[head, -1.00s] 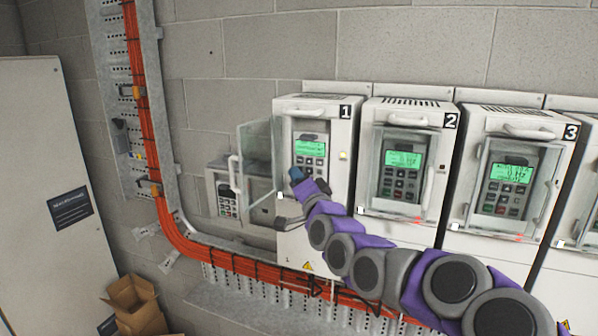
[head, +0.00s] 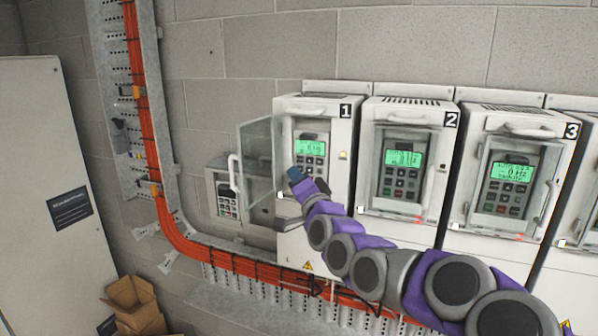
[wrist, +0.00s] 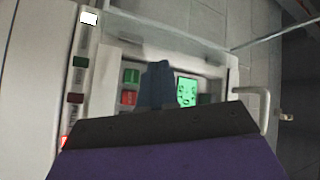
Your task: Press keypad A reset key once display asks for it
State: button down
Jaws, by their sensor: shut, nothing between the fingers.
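Drive unit 1 (head: 318,108) has its clear cover (head: 257,158) swung open to the left. Its recessed keypad (head: 312,160) has a lit green display (head: 310,147) with small text I cannot read. My gripper (head: 296,174) is shut and empty, its dark blue fingertips in front of the keypad's lower left part. In the wrist view the fingertips (wrist: 157,85) stand between a green key (wrist: 131,76) with a red key (wrist: 128,98) below it and the lit display (wrist: 187,92). They hide part of the keypad. Contact cannot be told. No label A is readable.
Drive units 2 (head: 405,112) and 3 (head: 515,122) stand to the right, with covers closed over lit displays. A small keypad box (head: 226,192) is on the wall behind the open cover. Orange cables (head: 150,150) run down the left. Cardboard boxes (head: 133,298) stand at lower left.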

jog(key=shift+s, duration=0.35)
jog(key=s, duration=0.1)
jog(key=s+a, duration=0.1)
jog(key=s, duration=0.1)
jog(key=s+a, duration=0.1)
jog(key=shift+s, duration=0.35)
dwell(0.3)
jog(key=s+d+f+n+g+h+b, duration=0.2)
jog(key=s+f+n+g+b, duration=0.25)
jog(key=s+f, duration=0.6)
jog(key=s+d+f+n+g+h+b, duration=0.1)
jog(key=s+d+f+n+g+b, duration=0.45)
jog(key=f, duration=0.85)
jog(key=s+d+f+m+g+h+b, duration=0.1)
jog(key=s+d+f+g, duration=0.2)
jog(key=s, duration=0.7)
jog(key=s+d+f+m+g+h+b, duration=0.1)
jog(key=s+d+f+g+h+b, duration=0.1)
jog(key=s+d+f+g, duration=0.2)
jog(key=s+d+f+m+g+h+b, duration=0.1)
jog(key=s+d+f+g+h, duration=0.1)
jog(key=s+f, duration=0.7)
jog(key=s+d+g, duration=0.1)
jog(key=s+d, duration=0.1)
jog(key=s, duration=0.6)
jog(key=shift+s+d+g, duration=0.3)
jog(key=shift+d, duration=0.05)
